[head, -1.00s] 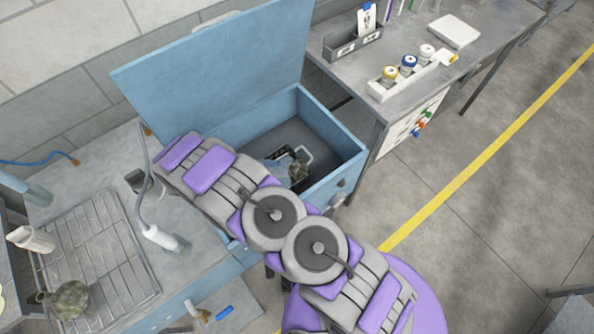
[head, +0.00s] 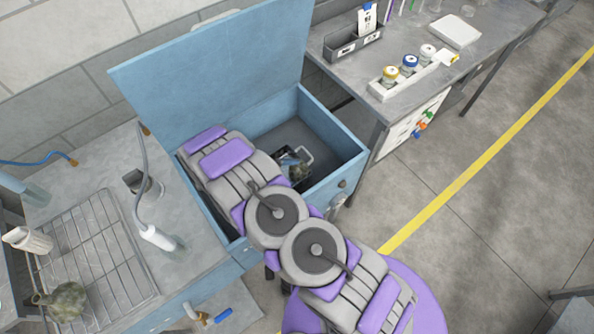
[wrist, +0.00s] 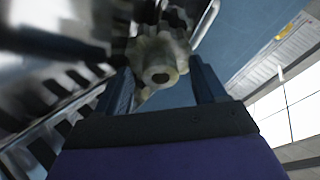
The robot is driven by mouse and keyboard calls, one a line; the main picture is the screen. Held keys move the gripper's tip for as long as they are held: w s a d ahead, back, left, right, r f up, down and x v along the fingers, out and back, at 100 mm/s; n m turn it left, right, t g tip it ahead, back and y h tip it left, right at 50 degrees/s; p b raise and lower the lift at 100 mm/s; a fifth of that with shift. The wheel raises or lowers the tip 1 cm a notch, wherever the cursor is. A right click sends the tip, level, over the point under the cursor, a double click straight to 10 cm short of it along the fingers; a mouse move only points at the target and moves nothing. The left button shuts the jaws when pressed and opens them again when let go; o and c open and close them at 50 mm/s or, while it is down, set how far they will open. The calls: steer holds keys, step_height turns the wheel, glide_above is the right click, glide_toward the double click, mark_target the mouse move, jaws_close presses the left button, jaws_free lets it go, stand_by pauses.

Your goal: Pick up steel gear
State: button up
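The steel gear (wrist: 158,52) is a worn, grey-green toothed part with a dark round hole, seen close up in the wrist view. My gripper (wrist: 163,72) has its two dark fingers apart, one on each side of the gear. I see no clear finger contact with the gear.
The chest's raised lid (head: 215,75) stands behind my arm. A grey bench with a tray of jars (head: 408,72) is at the upper right. The chest floor right of the basket looks clear.

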jaws_close()
stand_by(0.5)
